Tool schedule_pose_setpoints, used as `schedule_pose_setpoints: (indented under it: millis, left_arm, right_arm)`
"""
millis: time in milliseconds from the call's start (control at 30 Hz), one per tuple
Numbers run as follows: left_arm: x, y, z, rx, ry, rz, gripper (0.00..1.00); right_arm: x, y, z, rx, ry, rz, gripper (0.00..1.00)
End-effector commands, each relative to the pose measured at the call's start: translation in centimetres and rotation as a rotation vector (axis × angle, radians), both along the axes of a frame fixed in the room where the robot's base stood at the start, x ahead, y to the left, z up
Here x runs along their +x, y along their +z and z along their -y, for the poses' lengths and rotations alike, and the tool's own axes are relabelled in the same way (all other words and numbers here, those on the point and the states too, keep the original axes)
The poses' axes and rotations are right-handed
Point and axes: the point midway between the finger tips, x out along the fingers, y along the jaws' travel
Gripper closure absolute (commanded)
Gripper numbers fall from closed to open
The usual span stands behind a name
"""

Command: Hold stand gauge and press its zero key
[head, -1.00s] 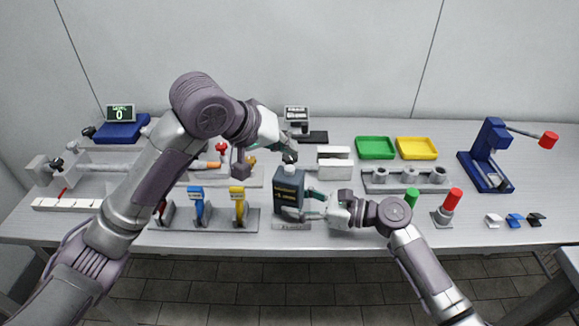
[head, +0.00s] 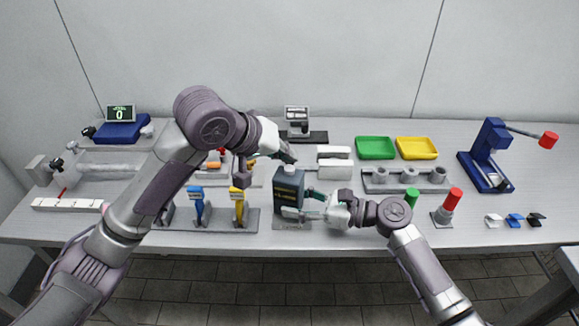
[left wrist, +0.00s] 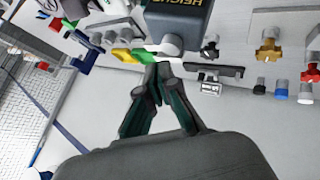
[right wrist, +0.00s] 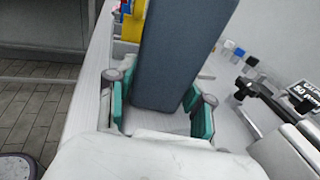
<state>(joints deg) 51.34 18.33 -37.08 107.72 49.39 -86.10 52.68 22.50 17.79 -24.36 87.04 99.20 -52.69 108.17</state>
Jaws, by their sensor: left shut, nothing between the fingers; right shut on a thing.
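The stand gauge (head: 288,186), a dark blue upright box with a pale round cap (head: 290,169) on top, stands on a small grey base near the front edge. My right gripper (head: 308,203) is shut on its body from the right; the right wrist view shows the box (right wrist: 180,50) between the fingers. My left gripper (head: 290,157) is shut and empty, just above the cap. In the left wrist view its closed tips (left wrist: 160,68) are close to the cap (left wrist: 172,43); whether they touch it I cannot tell.
Behind stands a small device with a display (head: 297,114) on a black base. A white box (head: 335,160) is to the right. Yellow (head: 240,205) and blue-handled tools stand in a rack to the left. Green (head: 375,147) and yellow trays lie at the back right.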

Motion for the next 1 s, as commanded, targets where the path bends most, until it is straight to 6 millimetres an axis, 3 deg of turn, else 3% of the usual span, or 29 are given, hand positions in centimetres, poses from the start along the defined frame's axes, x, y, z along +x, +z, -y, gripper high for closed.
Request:
schedule_pose_setpoints:
  millis: [1000]
  left_arm:
    - [-0.02, -0.86, 0.0, 0.0, 0.0, 0.0, 1.0]
  right_arm:
    - [-0.05, -0.13, -0.01, -0.002, 0.001, -0.002, 0.68]
